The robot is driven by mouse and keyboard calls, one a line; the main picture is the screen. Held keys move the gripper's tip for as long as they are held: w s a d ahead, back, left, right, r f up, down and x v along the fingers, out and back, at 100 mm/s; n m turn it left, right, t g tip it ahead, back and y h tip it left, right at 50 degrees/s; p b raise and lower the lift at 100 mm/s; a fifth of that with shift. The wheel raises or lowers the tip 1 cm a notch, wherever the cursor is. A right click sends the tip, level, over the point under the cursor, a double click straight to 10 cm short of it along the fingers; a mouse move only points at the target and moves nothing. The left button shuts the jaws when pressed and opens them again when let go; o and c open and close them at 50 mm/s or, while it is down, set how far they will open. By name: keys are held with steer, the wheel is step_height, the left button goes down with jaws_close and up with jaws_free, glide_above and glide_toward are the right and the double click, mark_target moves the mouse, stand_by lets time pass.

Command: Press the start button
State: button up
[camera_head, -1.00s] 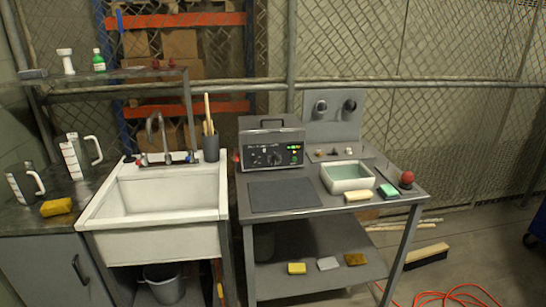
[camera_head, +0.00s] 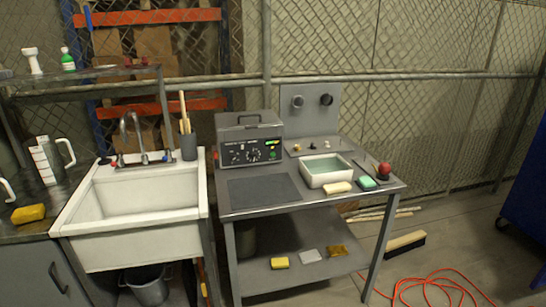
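A grey control box (camera_head: 250,143) with a top handle stands at the back left of the grey metal table (camera_head: 262,206). Its dark front panel has round dials and small lit green spots (camera_head: 272,149) on the right side. I cannot tell at this size which of these is the start button. The box shows no arm or hand near it. My gripper is not in view.
A white tray of liquid (camera_head: 322,176), sponges (camera_head: 338,188) and a red ball-topped item (camera_head: 384,170) are on the table's right. A dark mat (camera_head: 263,190) lies before the box. A white sink (camera_head: 130,220) stands left. An orange cable (camera_head: 440,288) lies on the floor.

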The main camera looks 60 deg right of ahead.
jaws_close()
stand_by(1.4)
